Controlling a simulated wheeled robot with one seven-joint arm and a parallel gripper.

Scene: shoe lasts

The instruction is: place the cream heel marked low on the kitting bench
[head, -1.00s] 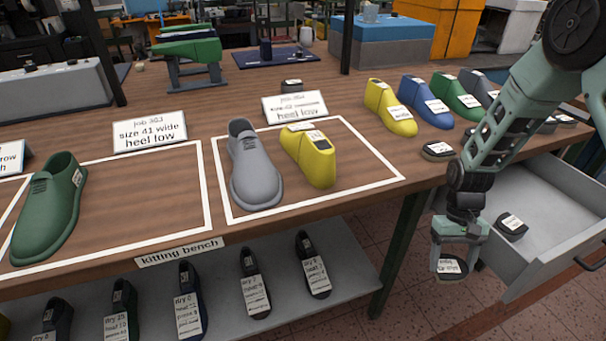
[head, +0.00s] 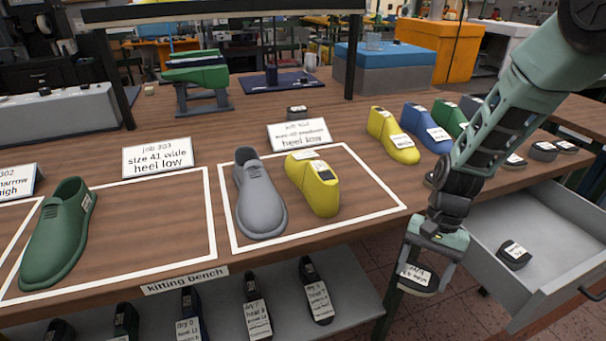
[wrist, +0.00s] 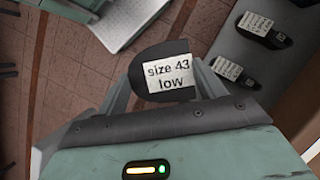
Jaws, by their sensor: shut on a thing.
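My gripper (head: 432,262) is shut on a dark heel (head: 418,279) with a white label. In the wrist view the heel (wrist: 142,72) sits between the fingers and its label reads "size 43 low". I see no cream colour on it. My gripper hangs in the air in front of the bench's right end, left of the open drawer. The kitting bench (head: 112,232) is brown wood with white outlined areas and a name strip on its front edge. One outline holds a grey last (head: 260,200) and a yellow last (head: 318,192); the left one holds a green last (head: 58,235).
The open drawer (head: 512,297) holds another dark labelled heel (head: 514,255). Coloured lasts (head: 392,138) and several heels stand at the bench's back right. Cards reading "heel low" (head: 157,158) stand behind the outlines. Labelled lasts (head: 318,295) lie on the shelf below. Wood right of the green last is bare.

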